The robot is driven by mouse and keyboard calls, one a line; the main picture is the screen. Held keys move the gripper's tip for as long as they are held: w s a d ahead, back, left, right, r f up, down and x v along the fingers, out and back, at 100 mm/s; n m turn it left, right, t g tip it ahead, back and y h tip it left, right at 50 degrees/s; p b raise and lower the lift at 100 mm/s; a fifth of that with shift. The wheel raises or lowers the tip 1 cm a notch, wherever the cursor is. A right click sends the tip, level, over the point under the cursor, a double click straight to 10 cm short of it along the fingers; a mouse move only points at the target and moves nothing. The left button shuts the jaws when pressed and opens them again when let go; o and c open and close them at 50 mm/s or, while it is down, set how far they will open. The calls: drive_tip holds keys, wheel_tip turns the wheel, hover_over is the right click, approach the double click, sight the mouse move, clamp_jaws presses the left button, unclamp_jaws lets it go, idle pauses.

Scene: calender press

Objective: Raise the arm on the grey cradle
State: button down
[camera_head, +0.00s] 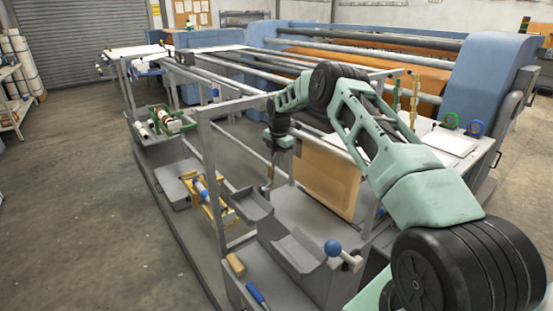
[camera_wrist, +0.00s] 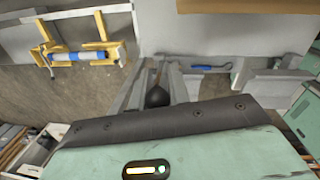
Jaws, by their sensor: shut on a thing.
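The grey cradle (camera_head: 250,205) is a pair of grey trough-like plates on the front frame of the machine. My gripper (camera_head: 268,188) points down beside its upper left plate, low between the frame posts. In the wrist view, a black ball knob (camera_wrist: 157,97) on a thin rod sits just past the dark edge of my gripper, between two slanted grey bars. My gripper is shut on this knobbed arm. The fingertips are mostly hidden, so their exact contact and the arm's tilt are hard to tell.
A yellow cradle (camera_head: 217,207) with a blue-banded roll stands to the left; a green one (camera_head: 180,126) lies beyond. A tan panel (camera_head: 327,178) stands behind my gripper. A frame post (camera_head: 211,165) rises left of it.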

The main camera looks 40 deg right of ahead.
drive_tip(key=c, duration=1.4)
unclamp_jaws()
drive_tip(key=shift+f, duration=0.2)
drive_tip(key=shift+o, duration=0.2)
drive_tip(key=shift+r, duration=0.1)
wheel_tip(320, 180, up, 17)
drive_tip(key=s+b, duration=0.1)
drive_tip(key=b, duration=0.2)
drive_tip(key=shift+s+r+b, duration=0.15)
drive_tip(key=shift+s+b, duration=0.15)
drive_tip(key=shift+s, duration=0.05)
